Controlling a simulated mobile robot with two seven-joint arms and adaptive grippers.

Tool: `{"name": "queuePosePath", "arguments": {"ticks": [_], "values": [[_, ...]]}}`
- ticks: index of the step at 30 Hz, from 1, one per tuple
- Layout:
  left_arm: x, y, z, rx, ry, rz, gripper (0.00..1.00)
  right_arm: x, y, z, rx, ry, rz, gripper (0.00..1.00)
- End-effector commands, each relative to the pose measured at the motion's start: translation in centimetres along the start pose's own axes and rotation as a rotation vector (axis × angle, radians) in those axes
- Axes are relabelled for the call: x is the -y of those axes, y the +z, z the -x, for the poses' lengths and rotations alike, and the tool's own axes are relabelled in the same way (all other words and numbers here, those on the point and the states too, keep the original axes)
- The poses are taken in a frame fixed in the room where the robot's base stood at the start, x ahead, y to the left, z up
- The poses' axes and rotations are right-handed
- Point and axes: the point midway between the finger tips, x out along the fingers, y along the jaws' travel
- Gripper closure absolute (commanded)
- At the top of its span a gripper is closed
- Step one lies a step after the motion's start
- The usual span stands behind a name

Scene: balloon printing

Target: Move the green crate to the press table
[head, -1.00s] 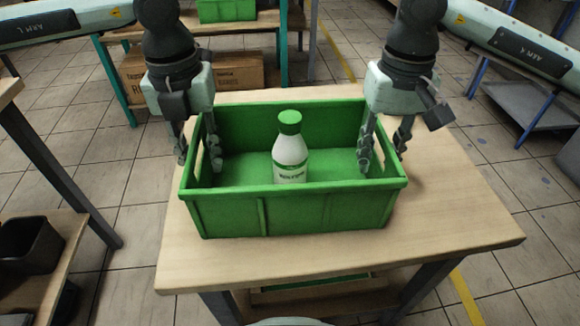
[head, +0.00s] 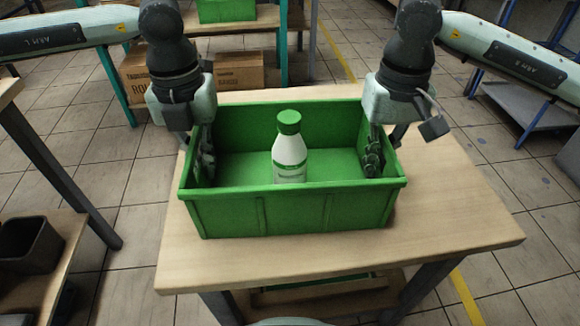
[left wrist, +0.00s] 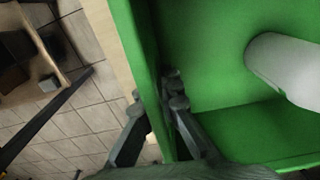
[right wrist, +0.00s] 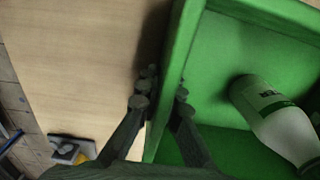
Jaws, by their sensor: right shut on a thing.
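The green crate (head: 292,213) sits on a light wooden table in the head view, with a white, green-capped bottle (head: 289,160) upright inside it. My left gripper (head: 198,155) straddles the crate's left end wall, one finger inside and one outside; its grip on the wall is unclear. The left wrist view shows its fingers (left wrist: 155,95) on both sides of that wall. My right gripper (head: 383,150) is shut on the right end wall, and the right wrist view shows its fingers (right wrist: 162,90) on either side. I cannot tell which table is the press table.
The wooden table (head: 450,225) has bare top at the front and right. Behind stands a rack with another green crate (head: 226,10) and cardboard boxes (head: 238,72). A shelf with a dark bin (head: 28,243) is at left, a blue-legged stand (head: 520,100) at right.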

Motion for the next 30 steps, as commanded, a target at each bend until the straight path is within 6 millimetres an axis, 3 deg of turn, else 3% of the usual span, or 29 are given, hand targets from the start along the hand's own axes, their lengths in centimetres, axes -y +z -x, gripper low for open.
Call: {"name": "queuePosePath", "arguments": {"ticks": [11, 24, 30], "values": [[0.2, 0.1, 0.5, 0.003, -0.006, -0.002, 1.00, 0.1, 0.0, 0.3, -0.002, 0.002, 0.002, 1.00], [0.3, 0.0, 4.7, 0.004, -0.008, -0.002, 1.00, 0.1, 0.0, 4.3, 0.000, 0.003, 0.002, 1.00], [0.3, 0.0, 5.4, 0.004, -0.009, -0.003, 1.00, 0.1, 0.1, 5.0, 0.001, 0.003, 0.002, 1.00]]}}
